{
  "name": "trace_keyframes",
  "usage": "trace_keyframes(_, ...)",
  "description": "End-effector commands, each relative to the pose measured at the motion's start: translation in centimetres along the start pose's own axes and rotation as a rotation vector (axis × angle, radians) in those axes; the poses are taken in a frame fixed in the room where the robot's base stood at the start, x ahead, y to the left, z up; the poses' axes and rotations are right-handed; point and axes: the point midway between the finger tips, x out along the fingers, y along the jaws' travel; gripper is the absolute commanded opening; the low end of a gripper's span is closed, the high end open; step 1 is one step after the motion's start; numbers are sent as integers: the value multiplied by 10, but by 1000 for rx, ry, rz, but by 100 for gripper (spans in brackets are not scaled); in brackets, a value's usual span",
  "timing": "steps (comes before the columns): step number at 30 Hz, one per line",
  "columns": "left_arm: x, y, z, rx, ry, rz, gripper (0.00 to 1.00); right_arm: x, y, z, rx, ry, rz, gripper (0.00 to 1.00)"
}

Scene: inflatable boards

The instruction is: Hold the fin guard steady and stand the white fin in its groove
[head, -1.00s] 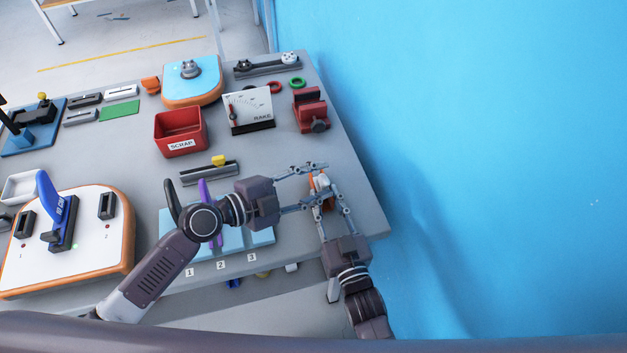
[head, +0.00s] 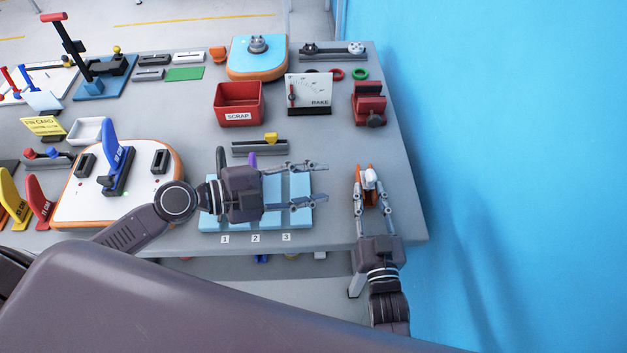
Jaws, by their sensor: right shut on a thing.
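The orange fin guard (head: 365,196) is at the right end of the bench, partly hidden by my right gripper. The white fin (head: 370,177) shows as a small white shape within the guard's outline, between its orange sides. It looks upright, but how deep it sits in the groove I cannot tell. My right gripper (head: 374,188) has its fingers on either side of the guard and is shut on it. My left gripper (head: 326,182) is open and empty, to the left of the guard and above the light blue rack. Its two fingers are wide apart and point right.
The light blue rack (head: 300,215), numbered 1 to 3, holds a black fin (head: 220,160) and a purple fin (head: 252,160). A white board (head: 75,210) with a blue fin lies left. A red vise (head: 369,105) and scrap box (head: 238,103) stand behind. The bench's right edge is close.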

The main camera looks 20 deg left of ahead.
Motion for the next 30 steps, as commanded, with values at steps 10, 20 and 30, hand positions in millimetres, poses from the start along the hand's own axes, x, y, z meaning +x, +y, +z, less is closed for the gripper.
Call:
trace_keyframes(10, 0, 0, 0, 0, 0, 0, 38, 0, 0, 0, 0, 0, 1, 29)
trace_keyframes(20, 0, 0, 0, 0, 0, 0, 38, 0, 0, 0, 0, 0, 0, 47)
trace_keyframes(30, 0, 0, 0, 0, 0, 0, 38, -24, 0, 1, 0, -3, 0, 47)
